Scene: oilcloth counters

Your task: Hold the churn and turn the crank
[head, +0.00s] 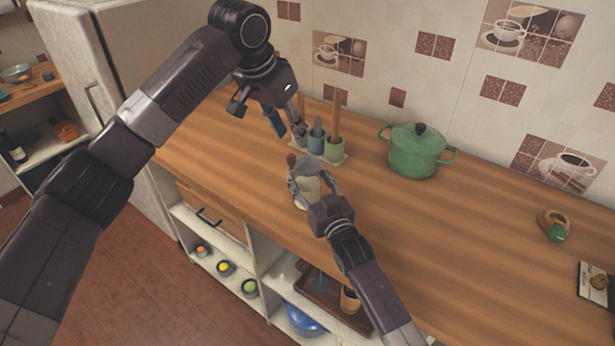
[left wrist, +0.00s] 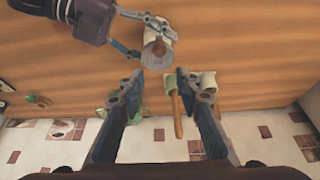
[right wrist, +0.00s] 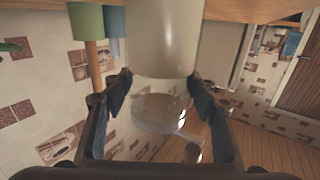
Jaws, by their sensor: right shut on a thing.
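The churn (head: 308,197) is a pale jar with a greyish lid, standing upright on the wooden counter. My right gripper (head: 314,184) is shut around its upper body; in the right wrist view the churn (right wrist: 165,38) sits between the two fingers. The crank's brown knob (head: 291,160) shows at the lid's left side, and in the right wrist view the knob (right wrist: 193,152) stands beside the round lid. My left gripper (head: 288,131) is open and empty, above and behind the churn; its spread fingers (left wrist: 160,88) show in the left wrist view, apart from the churn (left wrist: 157,50).
A green lidded pot (head: 414,155) stands to the right. Open shelves lie below the counter's front edge.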

